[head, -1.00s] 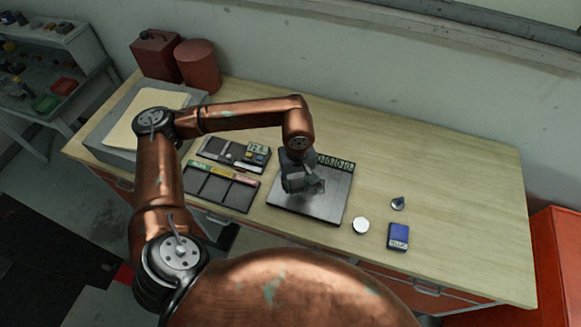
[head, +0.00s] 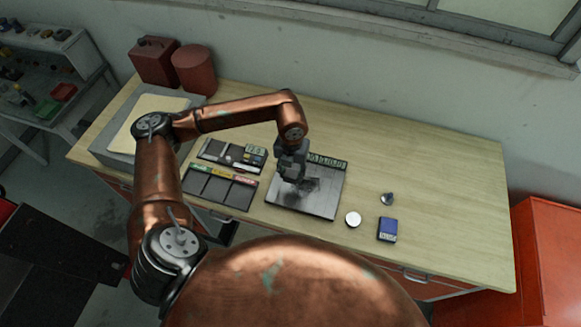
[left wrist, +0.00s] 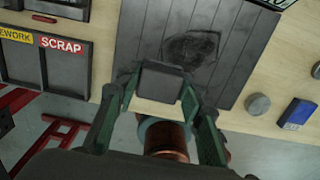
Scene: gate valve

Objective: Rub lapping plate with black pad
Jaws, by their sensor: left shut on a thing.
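The lapping plate (head: 318,203) is a dark grey grooved square lying flat on the bench, with a dark smudge near its middle. It also fills the upper middle of the left wrist view (left wrist: 136,40). My left gripper (head: 290,173) is over the plate's left part, pointing down. In the left wrist view it is shut on the black pad (left wrist: 161,80), a dark block between the fingertips. The pad is at the plate, beside the smudge; I cannot tell whether its underside touches. My right gripper is in neither view.
Left of the plate are a sorting tray (head: 219,190) with coloured labels and another tray (head: 232,157) behind it. A pale round disc (head: 353,219), a small grey cone (head: 387,199) and a blue box (head: 388,229) stand right of it. The bench's right side is clear.

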